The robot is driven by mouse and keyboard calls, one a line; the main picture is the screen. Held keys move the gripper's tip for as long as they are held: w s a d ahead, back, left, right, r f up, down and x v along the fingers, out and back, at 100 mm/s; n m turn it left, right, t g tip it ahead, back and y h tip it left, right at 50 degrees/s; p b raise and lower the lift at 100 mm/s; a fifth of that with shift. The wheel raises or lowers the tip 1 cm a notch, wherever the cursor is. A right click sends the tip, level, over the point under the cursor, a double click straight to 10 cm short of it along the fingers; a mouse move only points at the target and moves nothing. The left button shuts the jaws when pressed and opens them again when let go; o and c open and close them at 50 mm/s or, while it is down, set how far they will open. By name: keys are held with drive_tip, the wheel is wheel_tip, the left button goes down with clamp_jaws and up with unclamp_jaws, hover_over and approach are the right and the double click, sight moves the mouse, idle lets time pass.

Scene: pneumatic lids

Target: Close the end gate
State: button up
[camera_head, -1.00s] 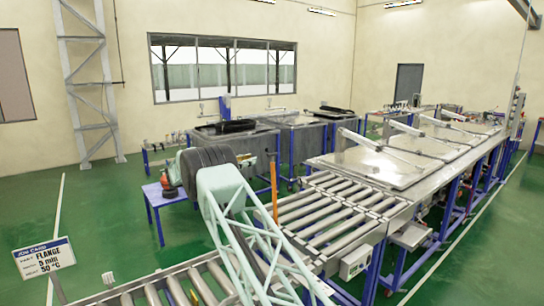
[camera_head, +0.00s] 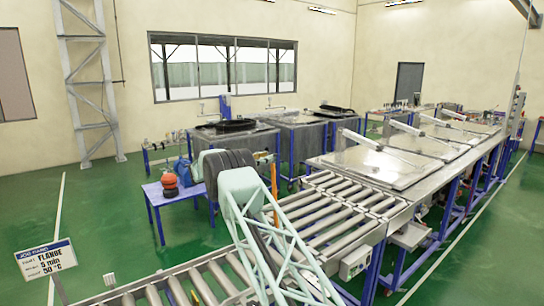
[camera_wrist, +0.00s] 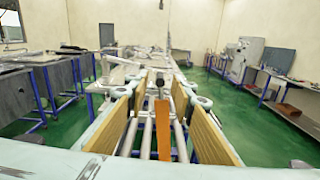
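An upright orange bar (camera_head: 275,190), which looks like the end gate, stands at the near end of the roller conveyor. In the wrist view the orange bar (camera_wrist: 162,130) appears in the gap between my fingers, near the middle. My gripper (camera_wrist: 165,84) is open, its two yellow-padded fingers wide apart. I see no contact between the fingers and the bar, and their distance in depth is unclear. In the head view my dark wrist is left of the bar and hides the gripper.
The roller conveyor (camera_head: 340,205) leads back to flat metal lids (camera_head: 375,165) with arms on them. A nearer roller section (camera_head: 165,292) lies under my arm. A blue table (camera_head: 165,194) carries an orange-red object (camera_head: 169,184). A job card (camera_head: 45,258) stands at lower left.

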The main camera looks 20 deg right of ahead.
drive_tip(key=shift+p+x, duration=0.35)
drive_tip(key=shift+x, duration=1.95)
clamp_jaws()
